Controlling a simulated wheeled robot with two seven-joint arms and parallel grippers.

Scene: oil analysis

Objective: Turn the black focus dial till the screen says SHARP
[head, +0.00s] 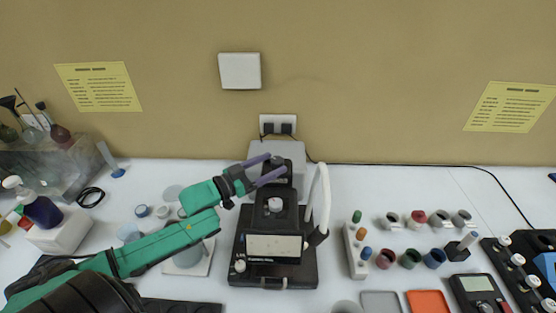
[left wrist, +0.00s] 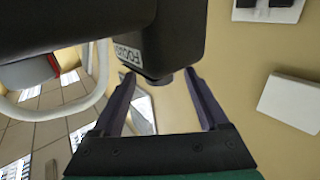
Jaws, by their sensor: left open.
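A black instrument (head: 276,211) with a pale front panel (head: 273,246) stands at the middle of the bench; I cannot read any SHARP wording on it. My left gripper (head: 268,168) is open at the instrument's upper black part, its purple fingers pointing right. In the left wrist view the open fingers (left wrist: 161,88) reach toward a black housing with a FOCUS label (left wrist: 130,50). A short round black end, seemingly the focus dial (left wrist: 159,80), shows between the fingertips; I cannot tell whether they touch it. My right gripper is out of view.
A white curved tube (head: 318,200) rises at the instrument's right side. A white rack (head: 355,248) and several coloured cups stand further right. A wall socket (head: 278,125) with plugs is behind. Small jars (head: 142,211) stand left, near my arm.

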